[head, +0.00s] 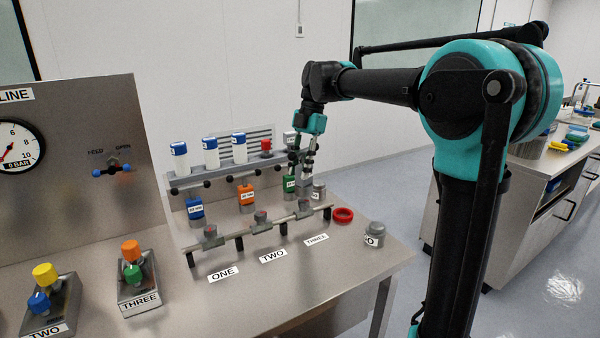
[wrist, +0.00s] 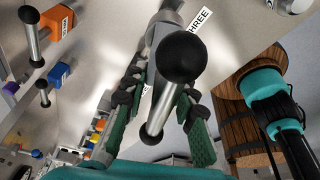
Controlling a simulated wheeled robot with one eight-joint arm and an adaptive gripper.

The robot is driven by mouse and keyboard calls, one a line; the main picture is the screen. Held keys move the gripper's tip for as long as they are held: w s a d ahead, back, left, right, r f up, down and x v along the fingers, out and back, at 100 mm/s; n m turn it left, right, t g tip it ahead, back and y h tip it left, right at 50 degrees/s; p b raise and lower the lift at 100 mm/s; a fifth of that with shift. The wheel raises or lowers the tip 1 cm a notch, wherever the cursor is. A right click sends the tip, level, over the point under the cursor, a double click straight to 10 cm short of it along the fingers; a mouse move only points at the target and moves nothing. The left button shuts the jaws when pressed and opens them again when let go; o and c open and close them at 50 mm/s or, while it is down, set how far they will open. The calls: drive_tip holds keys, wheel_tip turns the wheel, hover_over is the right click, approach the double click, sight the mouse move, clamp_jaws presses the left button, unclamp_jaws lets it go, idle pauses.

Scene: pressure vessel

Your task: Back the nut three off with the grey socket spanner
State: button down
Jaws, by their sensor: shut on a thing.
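My gripper (head: 304,172) is over the right end of the low pipe rail. In the wrist view its green-padded jaws (wrist: 160,118) are closed around the silver cross handle of the grey socket spanner (wrist: 172,14), whose near black ball fills the middle. The grey socket (head: 319,191) shows just below the fingers in the head view; I cannot tell whether it touches anything. Nut three (head: 305,205) is on the rail behind the label THREE, close to the gripper and partly crowded by tools. The green spanner (head: 289,186) stands just left of my fingers.
Orange (head: 246,196) and blue (head: 195,208) spanners stand further left. Blue-capped bottles (head: 210,152) line a rack behind. A red ring (head: 343,215) and a grey cup (head: 375,233) lie at the right. Knob blocks (head: 138,278) stand front left; the bench front right is clear.

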sight(298, 186)
drive_tip(key=shift+r, duration=1.4)
drive_tip(key=shift+a+r+m, duration=0.1)
drive_tip(key=shift+r+m, duration=0.5)
drive_tip(key=shift+m, duration=0.1)
drive_tip(key=shift+f, duration=0.15)
drive_tip(key=shift+f, duration=3.85)
